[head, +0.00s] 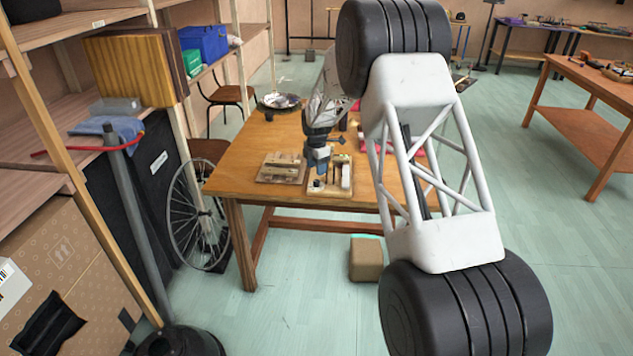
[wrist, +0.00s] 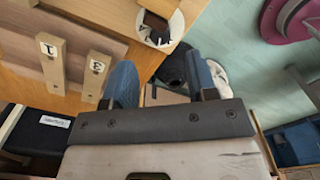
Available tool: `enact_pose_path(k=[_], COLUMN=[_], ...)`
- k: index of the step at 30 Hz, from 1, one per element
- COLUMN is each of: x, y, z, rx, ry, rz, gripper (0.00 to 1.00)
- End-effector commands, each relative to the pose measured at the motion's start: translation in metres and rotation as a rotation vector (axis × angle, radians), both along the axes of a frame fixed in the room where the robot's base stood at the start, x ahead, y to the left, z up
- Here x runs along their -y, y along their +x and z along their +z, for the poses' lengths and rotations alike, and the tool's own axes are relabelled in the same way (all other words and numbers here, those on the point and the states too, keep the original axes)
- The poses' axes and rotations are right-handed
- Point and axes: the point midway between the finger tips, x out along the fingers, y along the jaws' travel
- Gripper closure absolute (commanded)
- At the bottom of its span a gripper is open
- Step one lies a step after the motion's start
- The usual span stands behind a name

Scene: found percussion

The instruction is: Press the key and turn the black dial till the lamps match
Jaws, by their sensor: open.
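In the head view my gripper (head: 318,160) hangs over the near side of the wooden table, above a light board with blocks on it (head: 330,187). In the wrist view my gripper's two blue fingers (wrist: 162,86) stand apart with no object clearly held. I cannot make out the lamps.
A second board with blocks (head: 281,168) lies left of my gripper on the table (head: 240,178). A dark bowl-like thing (head: 281,101) stands at the back. A pink round thing (wrist: 292,18) shows at the wrist view's upper right. Shelves and a wheel (head: 197,212) stand left.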

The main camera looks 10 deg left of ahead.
Motion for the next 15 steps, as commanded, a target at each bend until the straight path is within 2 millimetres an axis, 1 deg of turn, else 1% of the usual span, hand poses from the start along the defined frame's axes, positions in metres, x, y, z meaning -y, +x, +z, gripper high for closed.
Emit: enact_pose_path(k=[12, 15], x=[0.0, 0.0], y=[0.0, 0.0], z=[-0.049, -0.058], rx=[-0.001, -0.002], ry=[0.0, -0.001], rz=[0.0, 0.0], gripper=[0.47, 0.47])
